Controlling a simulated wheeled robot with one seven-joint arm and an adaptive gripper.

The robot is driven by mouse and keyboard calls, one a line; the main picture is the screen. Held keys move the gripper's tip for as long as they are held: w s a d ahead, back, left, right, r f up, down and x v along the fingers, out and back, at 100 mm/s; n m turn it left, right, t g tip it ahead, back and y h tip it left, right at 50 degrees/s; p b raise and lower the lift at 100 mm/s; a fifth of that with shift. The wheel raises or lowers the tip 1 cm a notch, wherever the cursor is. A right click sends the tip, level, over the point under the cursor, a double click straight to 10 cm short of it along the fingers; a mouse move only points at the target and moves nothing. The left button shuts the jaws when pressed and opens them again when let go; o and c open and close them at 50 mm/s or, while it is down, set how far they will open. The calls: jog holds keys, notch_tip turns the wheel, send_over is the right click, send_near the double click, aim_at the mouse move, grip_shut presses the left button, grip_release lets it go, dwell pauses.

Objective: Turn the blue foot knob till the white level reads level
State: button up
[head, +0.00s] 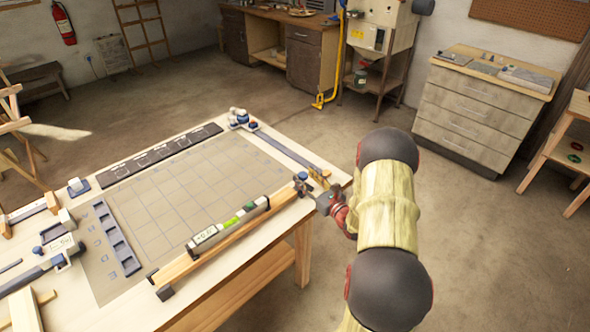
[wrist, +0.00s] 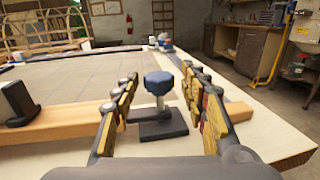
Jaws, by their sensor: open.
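The blue foot knob (wrist: 158,83) stands upright on a threaded post over a dark base plate, at the right end of a wooden lath (wrist: 70,126). In the wrist view it sits between the two fingers of my gripper (wrist: 158,98), which are spread apart with a gap on each side. In the head view the knob (head: 301,177) is small, and my gripper (head: 318,182) is at the table's right corner, partly covering that end. The white level (head: 228,222) lies along the lath (head: 225,242); it has a green section and a small display, whose reading I cannot make out clearly.
The workbench (head: 280,244) carries a gridded grey mat (head: 190,185), a black slotted strip (head: 160,155) and a blue tray (head: 117,240). Clamps and wood pieces crowd the left. A blue-and-white device (head: 240,118) stands at the far corner.

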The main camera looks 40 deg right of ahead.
aim_at(300, 173)
jog(key=w, duration=0.2)
jog(key=w+b, duration=0.1)
jog(key=w, duration=0.3)
jog(key=shift+w+d, duration=0.15)
jog(key=shift+d, duration=0.1)
jog(key=shift+c, duration=1.2)
grip_shut()
